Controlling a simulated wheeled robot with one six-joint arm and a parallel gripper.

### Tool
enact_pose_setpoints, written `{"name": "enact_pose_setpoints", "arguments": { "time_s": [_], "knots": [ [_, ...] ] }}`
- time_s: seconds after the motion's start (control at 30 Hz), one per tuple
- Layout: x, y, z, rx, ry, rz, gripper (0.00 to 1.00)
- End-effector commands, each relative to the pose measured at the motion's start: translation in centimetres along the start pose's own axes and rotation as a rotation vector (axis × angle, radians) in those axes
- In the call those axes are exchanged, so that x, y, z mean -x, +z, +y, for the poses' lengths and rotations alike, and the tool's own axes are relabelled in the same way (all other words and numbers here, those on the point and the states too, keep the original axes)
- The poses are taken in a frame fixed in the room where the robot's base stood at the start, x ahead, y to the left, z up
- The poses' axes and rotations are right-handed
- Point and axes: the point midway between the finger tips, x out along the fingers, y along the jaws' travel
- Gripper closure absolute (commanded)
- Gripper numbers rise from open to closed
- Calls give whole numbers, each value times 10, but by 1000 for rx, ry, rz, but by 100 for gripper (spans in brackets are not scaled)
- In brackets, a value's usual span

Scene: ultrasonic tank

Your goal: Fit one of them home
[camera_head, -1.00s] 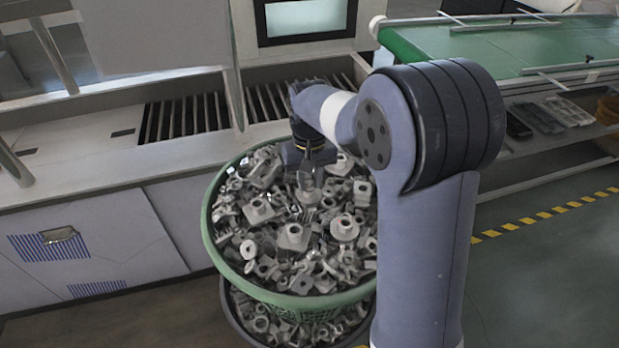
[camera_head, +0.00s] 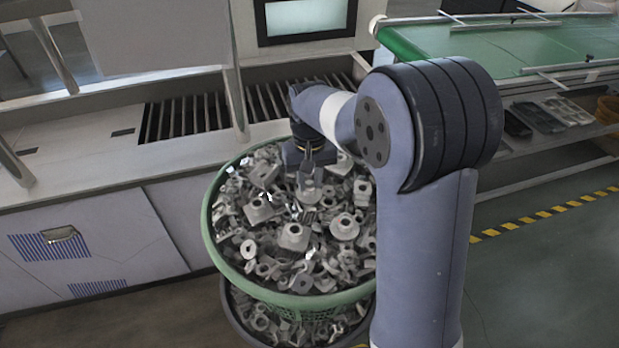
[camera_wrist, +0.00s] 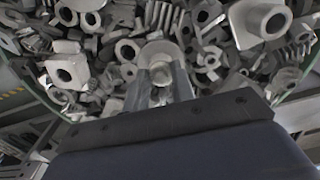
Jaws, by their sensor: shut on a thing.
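A green basket (camera_head: 207,232) is heaped with many grey metal parts, such as flanged blocks (camera_head: 293,237), rings and brackets. My gripper (camera_head: 308,182) points down into the far side of the heap. In the wrist view my gripper (camera_wrist: 160,80) is shut on a grey metal part (camera_wrist: 161,53) with a rounded top, among the other parts. The lower portion of the held part is hidden between the fingers, and I cannot tell whether it is clear of the heap. A large flanged part (camera_wrist: 262,20) lies to the right.
A tank counter (camera_head: 75,150) with a slatted opening (camera_head: 185,118) stands behind and left of the basket. A green conveyor (camera_head: 500,45) with a shelf of trays (camera_head: 540,115) below is at the right. Another basket (camera_head: 240,325) sits under the green one.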

Motion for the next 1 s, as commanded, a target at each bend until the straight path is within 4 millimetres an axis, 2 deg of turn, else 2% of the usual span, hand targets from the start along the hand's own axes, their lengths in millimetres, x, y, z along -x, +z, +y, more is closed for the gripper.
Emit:
{"name": "enact_pose_setpoints", "arguments": {
  "time_s": [0.4,0.43,0.7,1.0],
  "knots": [
    [0,0,0,0,0,0,96],
    [0,0,0,0,0,0,73],
    [0,0,0,0,0,0,51],
    [3,0,0,0,0,2,50]
  ]
}}
